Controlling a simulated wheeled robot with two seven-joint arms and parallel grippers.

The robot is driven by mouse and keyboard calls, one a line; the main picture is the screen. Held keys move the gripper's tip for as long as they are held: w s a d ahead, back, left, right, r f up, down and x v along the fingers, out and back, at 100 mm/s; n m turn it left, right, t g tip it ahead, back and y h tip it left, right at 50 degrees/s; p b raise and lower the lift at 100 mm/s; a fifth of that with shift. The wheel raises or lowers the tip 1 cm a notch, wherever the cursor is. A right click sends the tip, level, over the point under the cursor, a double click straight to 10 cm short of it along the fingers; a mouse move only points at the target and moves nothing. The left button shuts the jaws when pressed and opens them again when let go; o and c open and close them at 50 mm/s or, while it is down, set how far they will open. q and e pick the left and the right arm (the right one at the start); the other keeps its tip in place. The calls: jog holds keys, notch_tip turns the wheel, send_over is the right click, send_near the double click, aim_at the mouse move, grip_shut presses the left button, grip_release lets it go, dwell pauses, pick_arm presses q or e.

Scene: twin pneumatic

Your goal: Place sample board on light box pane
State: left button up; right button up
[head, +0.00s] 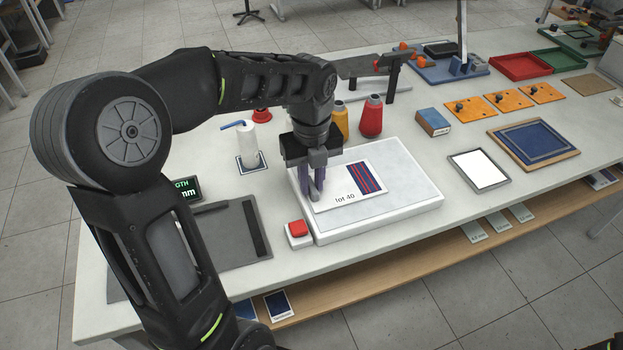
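The sample board (345,185) is a pale card marked "lot 40" with a red and blue striped swatch. It is over a low white box (405,208) that looks like the light box, turned slightly against its edges. I cannot tell whether it rests on the pane or is just above it. My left gripper (312,190) points down at the board's left end, its fingers at the board. The fingertips are partly hidden, so I cannot tell whether they grip it.
A red button (298,229) is at the box's front left corner. Yellow and red thread cones (370,117) stand behind it. A framed bright white panel (480,170) and a blue-centred board (537,142) lie to the right. A grey mat (205,235) lies left.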

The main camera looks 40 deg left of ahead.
pick_arm(q)
jog(key=o, duration=0.3)
jog(key=shift+o, duration=0.2)
jog(key=shift+r, duration=0.15)
notch_tip(320, 180, up, 8)
jog(key=shift+r, duration=0.1)
notch_tip(320, 180, up, 4)
jog(key=shift+f+p, duration=0.1)
jog(key=shift+p, duration=1.15)
